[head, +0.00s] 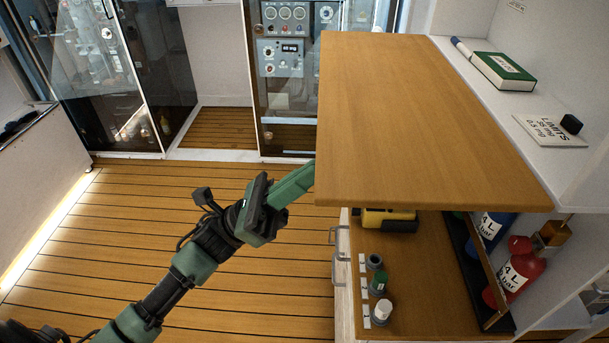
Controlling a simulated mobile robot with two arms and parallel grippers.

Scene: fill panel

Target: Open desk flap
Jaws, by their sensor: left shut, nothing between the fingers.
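The desk flap (415,120) is a wide wooden panel in the upper right of the head view. It juts out from the white unit and looks about level. It hangs above a lower wooden surface (410,290). My left gripper (298,180) is green and black. Its fingers are shut with nothing between them. Their tips reach the flap's left edge, near its front corner. The tips are partly hidden there, so I cannot tell whether they touch the flap. My right gripper is not in view.
A green book (503,70) and a "LIMITS" card (551,130) lie on the white ledge. Small bottles (380,285), a yellow item (388,219) and a red bottle (515,272) stand below the flap. The plank floor (230,280) at left is clear. Glass-fronted cabinets (120,70) stand behind.

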